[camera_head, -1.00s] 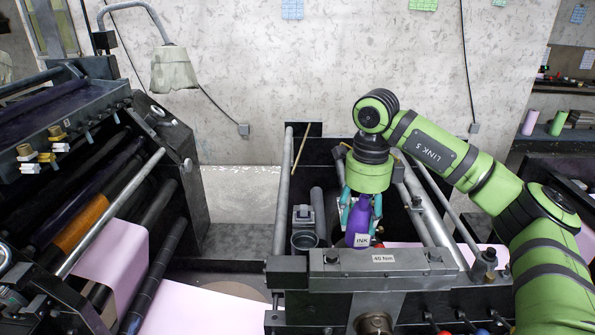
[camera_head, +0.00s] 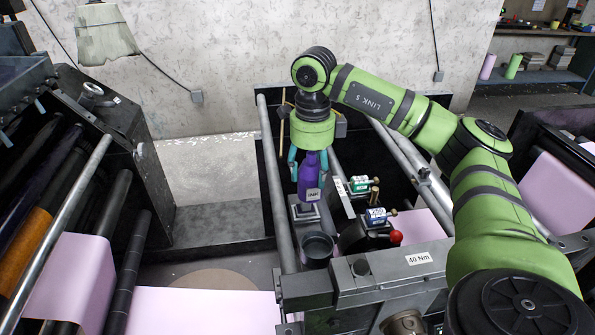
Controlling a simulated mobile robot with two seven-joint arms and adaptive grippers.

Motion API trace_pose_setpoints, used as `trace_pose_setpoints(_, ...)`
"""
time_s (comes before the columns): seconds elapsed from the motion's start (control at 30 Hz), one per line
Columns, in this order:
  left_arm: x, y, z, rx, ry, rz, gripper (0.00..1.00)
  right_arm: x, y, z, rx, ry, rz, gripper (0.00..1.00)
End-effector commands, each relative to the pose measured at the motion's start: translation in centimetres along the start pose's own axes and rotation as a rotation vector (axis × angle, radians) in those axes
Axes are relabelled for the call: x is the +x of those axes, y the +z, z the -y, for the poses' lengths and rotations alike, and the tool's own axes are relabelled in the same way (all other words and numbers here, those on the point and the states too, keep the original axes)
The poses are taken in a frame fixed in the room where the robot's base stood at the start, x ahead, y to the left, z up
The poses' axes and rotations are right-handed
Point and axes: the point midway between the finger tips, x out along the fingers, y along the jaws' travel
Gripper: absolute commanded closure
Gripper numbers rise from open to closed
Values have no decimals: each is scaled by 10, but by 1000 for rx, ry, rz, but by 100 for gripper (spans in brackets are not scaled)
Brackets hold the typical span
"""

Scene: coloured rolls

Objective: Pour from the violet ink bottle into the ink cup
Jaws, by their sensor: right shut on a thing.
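The violet ink bottle (camera_head: 309,190), with a small white label, hangs nearly upright in my right gripper (camera_head: 308,168). The gripper's teal fingers are shut on the bottle's upper part from above. The dark round ink cup (camera_head: 317,250) stands in front of and below the bottle, with its open mouth facing up. The bottle appears just behind the cup in the picture, apart from it. The cup's inside looks dark, so I cannot tell its contents. My left gripper is not in view.
A grey block (camera_head: 303,212) sits behind the cup, partly hidden by the bottle. Small green (camera_head: 360,184) and blue (camera_head: 376,217) labelled blocks and a red knob (camera_head: 396,237) are to the right. Metal rails (camera_head: 277,190) flank the area.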

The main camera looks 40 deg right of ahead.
Motion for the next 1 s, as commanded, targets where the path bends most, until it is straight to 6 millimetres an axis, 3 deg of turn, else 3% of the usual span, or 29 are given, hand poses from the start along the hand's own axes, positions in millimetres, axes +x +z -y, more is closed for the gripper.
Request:
trace_pose_setpoints(0.2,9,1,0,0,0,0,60,21,0,0,-1,0,1,87)
trace_pose_setpoints(0.67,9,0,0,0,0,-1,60,21,1,-3,22,1,1,87)
trace_pose_setpoints(1.0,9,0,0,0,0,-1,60,22,11,-34,330,4,-6,87)
